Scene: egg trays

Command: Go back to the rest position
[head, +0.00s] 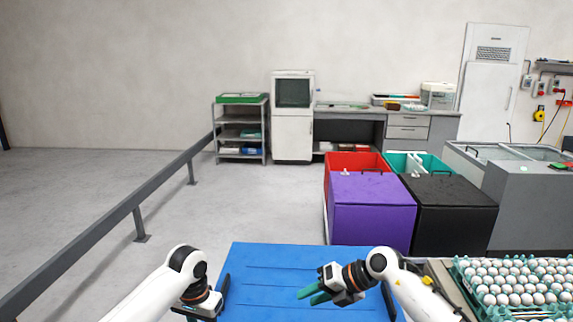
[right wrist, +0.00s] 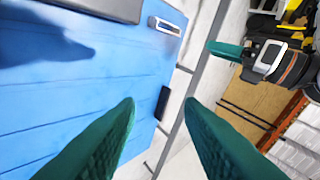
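My right gripper (head: 311,294) has teal fingers and hangs above the blue slatted surface (head: 270,265) in the head view. In the right wrist view its two fingers (right wrist: 160,108) stand apart with nothing between them. My left gripper (head: 190,312) is at the bottom of the head view, by the left edge of the blue surface, and its fingers are mostly cut off or hidden. A teal finger of another gripper, seemingly my left one, shows at the upper right of the right wrist view (right wrist: 226,50).
Egg trays (head: 459,278) full of white eggs stand at the lower right. A purple box (head: 372,212), a black box (head: 452,212) and a red box (head: 350,160) stand beyond the blue surface. A grey rail (head: 110,225) runs along the left, with open floor around it.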

